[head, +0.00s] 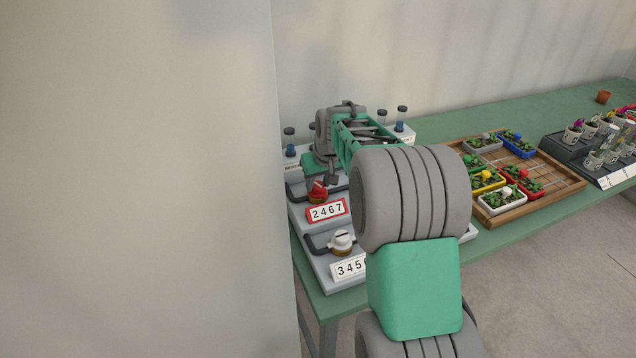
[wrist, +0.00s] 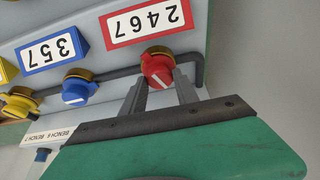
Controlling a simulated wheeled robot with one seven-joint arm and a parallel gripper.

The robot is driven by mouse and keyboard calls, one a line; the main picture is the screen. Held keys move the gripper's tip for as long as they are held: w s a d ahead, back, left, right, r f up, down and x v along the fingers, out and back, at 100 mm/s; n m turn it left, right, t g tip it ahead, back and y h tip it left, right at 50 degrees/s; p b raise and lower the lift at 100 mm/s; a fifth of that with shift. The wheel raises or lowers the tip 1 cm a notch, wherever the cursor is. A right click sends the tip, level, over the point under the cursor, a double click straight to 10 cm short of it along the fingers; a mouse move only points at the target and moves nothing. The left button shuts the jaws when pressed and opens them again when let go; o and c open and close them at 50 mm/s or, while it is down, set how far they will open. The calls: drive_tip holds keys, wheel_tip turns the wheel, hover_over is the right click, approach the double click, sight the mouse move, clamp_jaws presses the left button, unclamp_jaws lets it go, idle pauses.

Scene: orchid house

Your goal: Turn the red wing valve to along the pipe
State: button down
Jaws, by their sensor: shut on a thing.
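The red wing valve (wrist: 157,68) sits on a dark pipe (wrist: 118,74) below the red-framed 2467 plate (wrist: 146,20) in the wrist view. Its white mark lies slanted to the pipe, not in line with it. My gripper (wrist: 160,90) has its two fingers on either side of the red knob and is shut on it. The fingertips' exact contact is partly hidden by the knob. In the head view the red valve (head: 317,189) shows beside my gripper (head: 331,180), above its 2467 plate.
A blue valve (wrist: 78,88) with a 357 plate and a yellow valve (wrist: 18,102) stand alongside. A white valve (head: 342,241) stands nearer in the head view. Bottles (head: 402,118) stand behind. A wooden tray (head: 548,185) of planted pots lies to the right on the green bench (head: 440,128).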

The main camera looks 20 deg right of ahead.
drive_tip(key=n, duration=0.2)
drive_tip(key=n+y, duration=0.1)
drive_tip(key=shift+d+n, duration=0.2)
drive_tip(key=shift+n, duration=0.2)
drive_tip(key=n+p, duration=0.1)
drive_tip(key=n+g+y+p, duration=0.1)
drive_tip(key=n, duration=0.1)
drive_tip(key=shift+w+d+r+n+y, duration=0.1)
drive_tip(key=shift+n+y, duration=0.2)
drive_tip(key=n+g+y+p, duration=0.1)
drive_tip(key=n+p, duration=0.1)
drive_tip(key=n, duration=0.1)
drive_tip(key=shift+w+d+r, duration=0.1)
drive_tip(key=shift+n+g+p, duration=0.4)
drive_tip(key=shift+n+p, duration=0.95)
drive_tip(key=shift+n, duration=0.25)
drive_tip(key=c, duration=0.9)
unclamp_jaws()
drive_tip(key=shift+c, duration=0.2)
drive_tip(key=p+v, duration=0.2)
drive_tip(key=v, duration=0.5)
drive_tip(key=shift+d+r+y, duration=0.15)
drive_tip(key=shift+d+y, duration=0.15)
